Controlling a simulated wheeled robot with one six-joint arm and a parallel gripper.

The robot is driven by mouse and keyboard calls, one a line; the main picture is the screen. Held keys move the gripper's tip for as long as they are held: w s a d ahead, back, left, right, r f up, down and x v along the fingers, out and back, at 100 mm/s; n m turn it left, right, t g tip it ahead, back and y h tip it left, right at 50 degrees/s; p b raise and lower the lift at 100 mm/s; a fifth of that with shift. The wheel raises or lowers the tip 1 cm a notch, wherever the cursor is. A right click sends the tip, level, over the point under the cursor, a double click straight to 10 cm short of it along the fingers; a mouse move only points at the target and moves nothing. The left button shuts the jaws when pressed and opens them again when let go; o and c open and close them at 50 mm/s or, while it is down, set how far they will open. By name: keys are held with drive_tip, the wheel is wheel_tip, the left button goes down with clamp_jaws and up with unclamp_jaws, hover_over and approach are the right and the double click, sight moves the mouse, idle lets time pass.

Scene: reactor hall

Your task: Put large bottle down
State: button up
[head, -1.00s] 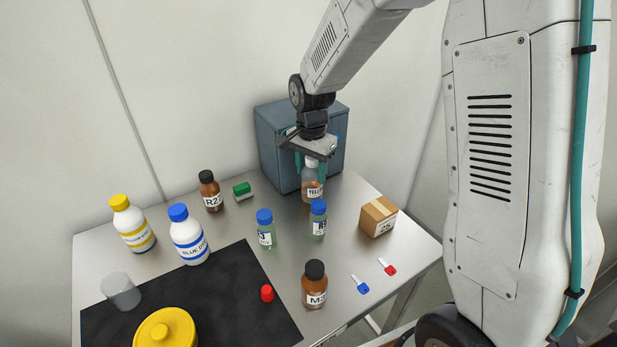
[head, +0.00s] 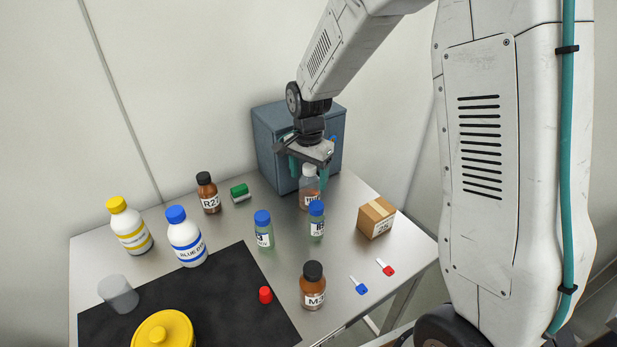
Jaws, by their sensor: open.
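The large bottle (head: 309,199) is clear with a pale cap and orange-brown contents. It appears upright on the steel table (head: 338,262), in front of the blue-grey cabinet, and its label is partly hidden. My gripper (head: 309,176) points down over it. Its teal fingers are open, one on each side of the cap and neck. I cannot tell whether either finger touches the bottle. A blue-capped small bottle (head: 316,222) stands just in front and covers part of the large bottle's lower right.
The blue-grey cabinet (head: 270,140) stands close behind my gripper. Brown bottles R27 (head: 208,194) and M3 (head: 313,288), white bottles and two keys are around.

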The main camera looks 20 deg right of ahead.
wheel_tip(320, 180, up, 11)
drive_tip(key=shift+s+r, duration=0.25)
drive_tip(key=s+d+r+n, duration=0.1)
drive_tip(key=s+r+n, duration=0.25)
drive_tip(key=s, duration=0.45)
drive_tip(key=s+d+r+n, duration=0.15)
drive_tip(key=s+r, duration=0.25)
drive_tip(key=s, duration=0.4)
drive_tip(key=s+n+t, duration=0.1)
drive_tip(key=s+n, duration=0.5)
drive_tip(key=s, duration=0.8)
drive_tip(key=shift+s+d+f, duration=0.2)
drive_tip(key=shift+d+f, duration=0.05)
drive_tip(key=shift+d, duration=0.1)
